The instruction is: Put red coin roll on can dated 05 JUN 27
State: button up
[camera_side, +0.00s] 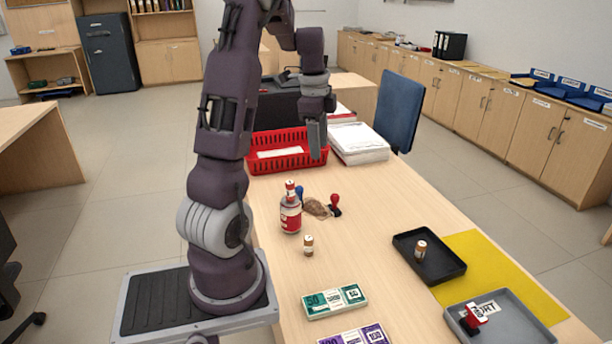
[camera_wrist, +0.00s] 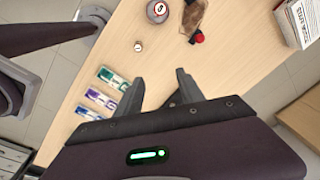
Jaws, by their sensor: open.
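A red-and-white can (camera_side: 290,217) stands on the counter in the side view. A small red-and-white roll (camera_side: 290,190) stands upright on top of it. The can area also shows in the wrist view (camera_wrist: 158,11), cut by the top edge. A brown-and-white roll (camera_side: 308,245) stands upright on the counter in front of the can; it also shows in the wrist view (camera_wrist: 138,46). Another brown-and-white roll (camera_side: 421,250) stands in the black tray. No date is readable. My gripper (camera_side: 317,150) is open and empty, high above the counter beyond the can.
A brown pouch (camera_side: 317,207), a blue-handled stamp (camera_side: 300,193) and a red-handled stamp (camera_side: 335,202) lie or stand right of the can. Banknote bundles (camera_side: 335,301) lie in front. Black (camera_side: 400,240) and grey (camera_side: 500,330) trays are right; a red basket (camera_side: 262,168) is behind.

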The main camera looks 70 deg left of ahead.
jog(key=d+r+n+t, duration=0.15)
jog(key=d+r, duration=0.25)
jog(key=d, duration=0.6)
jog(key=d+r+n+t, duration=0.15)
jog(key=d+r, duration=0.25)
jog(key=d, duration=0.6)
jog(key=s+d+n+t, duration=0.1)
jog(key=s+d+n, duration=0.3)
jog(key=s+d, duration=0.7)
jog(key=shift+d+f, duration=0.45)
jog(key=shift+d, duration=0.55)
